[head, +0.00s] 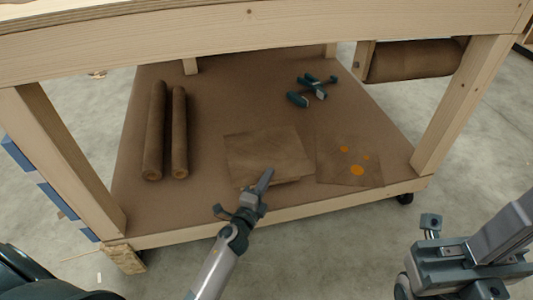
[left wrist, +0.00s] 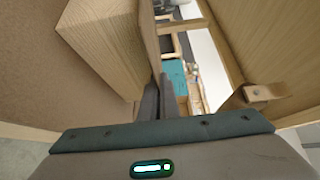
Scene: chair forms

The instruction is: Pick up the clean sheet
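The clean sheet (head: 262,144) is a plain brown square on the brown-covered lower shelf of the workbench, with no stains showing. A sheet with orange spots (head: 335,172) lies just right of it. My left gripper (head: 268,174) is over the clean sheet's front edge in the head view and hides a small part of it. In the left wrist view the fingers (left wrist: 159,90) are close together, with no sheet visible between them. My right gripper (head: 505,222) is at the lower right, away from the shelf; its finger gap is hidden.
Two brown rolls (head: 153,130) lie at the shelf's left, and teal-handled tools (head: 312,87) lie toward the back. The bench's front beam (head: 250,40) and legs (head: 462,105) frame the opening. A large brown roll (head: 410,62) hangs at the right.

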